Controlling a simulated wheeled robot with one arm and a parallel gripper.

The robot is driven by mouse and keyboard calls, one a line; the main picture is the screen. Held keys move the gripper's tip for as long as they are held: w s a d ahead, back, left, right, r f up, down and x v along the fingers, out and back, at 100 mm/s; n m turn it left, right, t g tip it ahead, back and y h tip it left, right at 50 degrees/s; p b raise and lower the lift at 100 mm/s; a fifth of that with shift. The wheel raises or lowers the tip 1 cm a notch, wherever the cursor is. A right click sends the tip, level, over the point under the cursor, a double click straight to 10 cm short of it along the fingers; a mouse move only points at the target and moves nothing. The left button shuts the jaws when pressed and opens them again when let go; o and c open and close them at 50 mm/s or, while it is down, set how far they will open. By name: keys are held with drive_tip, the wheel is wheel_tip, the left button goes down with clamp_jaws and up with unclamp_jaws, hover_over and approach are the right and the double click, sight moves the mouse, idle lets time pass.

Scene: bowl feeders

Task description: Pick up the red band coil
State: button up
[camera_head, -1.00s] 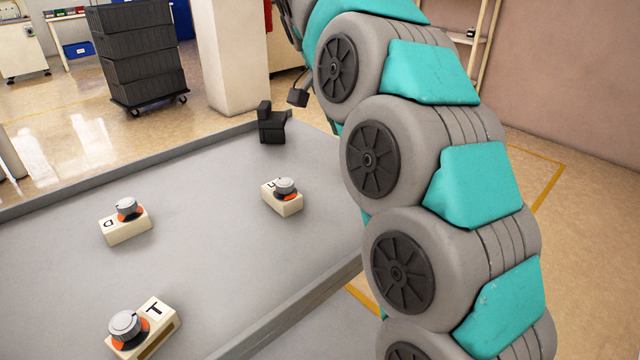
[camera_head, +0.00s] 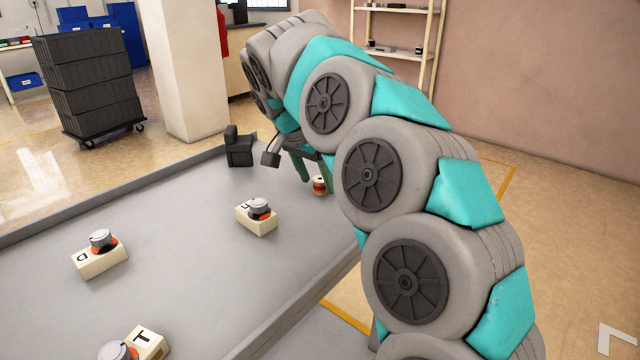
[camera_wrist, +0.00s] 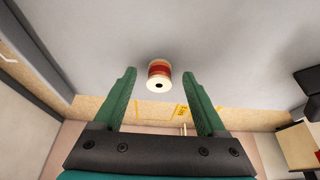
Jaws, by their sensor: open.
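The red band coil (camera_head: 319,185) is a small spool with red winding and pale ends. It stands on the grey table (camera_head: 190,205) close to the table's right side, partly hidden by my arm in the head view. In the wrist view the red band coil (camera_wrist: 159,76) lies beyond and between the fingertips, nearer the middle of the gap, and touches neither finger. My gripper (camera_wrist: 160,75) is open and empty, with its two green fingers spread. In the head view my gripper (camera_head: 312,170) is close above the coil, mostly hidden by my arm.
A black bracket-like block (camera_head: 239,150) stands at the table's back edge. Cream boxes with grey knobs stand on the table: one in the middle (camera_head: 257,222), one at left (camera_head: 98,262), one at the front (camera_head: 148,340). The table between them is clear.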

drive_tip(key=shift+w+d+f, duration=0.1)
drive_tip(key=shift+f, duration=0.25)
clamp_jaws()
idle(0.4)
